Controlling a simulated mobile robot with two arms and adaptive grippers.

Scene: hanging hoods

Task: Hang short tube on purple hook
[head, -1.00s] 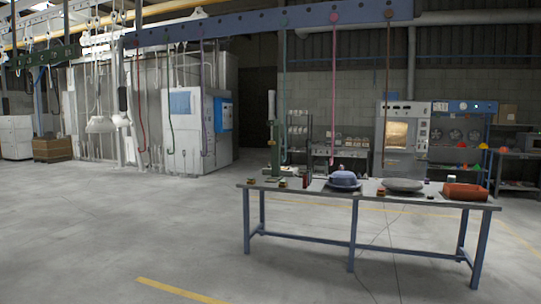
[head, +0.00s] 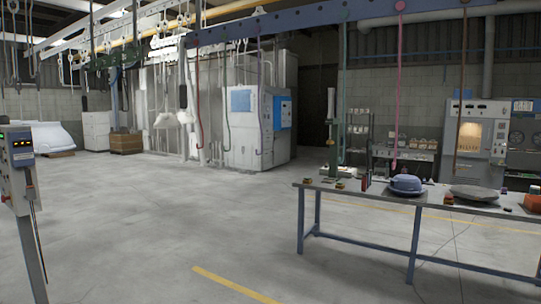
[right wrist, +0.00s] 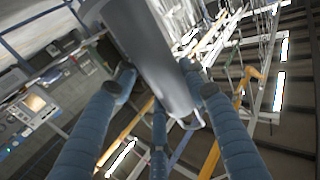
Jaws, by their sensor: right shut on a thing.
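A grey metal tube (right wrist: 157,55) runs from the top of the right wrist view down to its middle, with a small light loop (right wrist: 192,123) at its lower end. My right gripper (right wrist: 163,88), with thick blue fingers, is shut around the tube. In the head view a thin purple hook (head: 260,105) hangs from the blue overhead beam, in front of the grey cabinet. The tube and my right gripper do not show in the head view. My left gripper is in neither view.
Red, dark green, teal, pink (head: 398,90) and brown hooks hang from the same blue beam (head: 300,19). A workbench (head: 345,195) with a blue lidded dish (head: 406,184) stands at the right. A control post (head: 25,185) stands at the left edge. The middle floor is clear.

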